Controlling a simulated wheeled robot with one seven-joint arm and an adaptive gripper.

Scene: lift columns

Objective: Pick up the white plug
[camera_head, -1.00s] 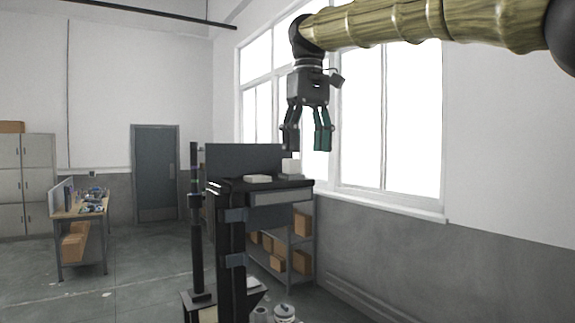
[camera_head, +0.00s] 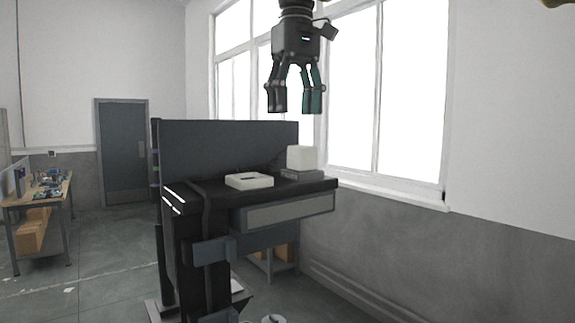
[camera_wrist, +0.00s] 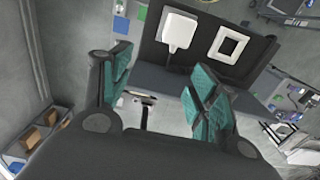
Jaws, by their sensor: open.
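The white plug (camera_head: 301,158) is a pale block on the right rear part of a dark raised stand. In the wrist view the plug (camera_wrist: 178,30) shows near the top centre, beyond my fingers. A flat white square frame (camera_head: 249,181) lies to its left on the stand; the frame (camera_wrist: 228,45) shows an opening in the wrist view. My gripper (camera_head: 295,108) is open and empty, pointing down above the stand, apart from the plug. Its teal finger pads (camera_wrist: 160,75) stand apart in the wrist view.
The dark stand (camera_head: 318,186) has a tall dark back panel (camera_head: 225,150) behind its top. A cluttered workbench (camera_head: 40,192) stands at far left, near a grey door (camera_head: 124,150). A wall with bright windows is behind and right. The air between gripper and stand looks clear.

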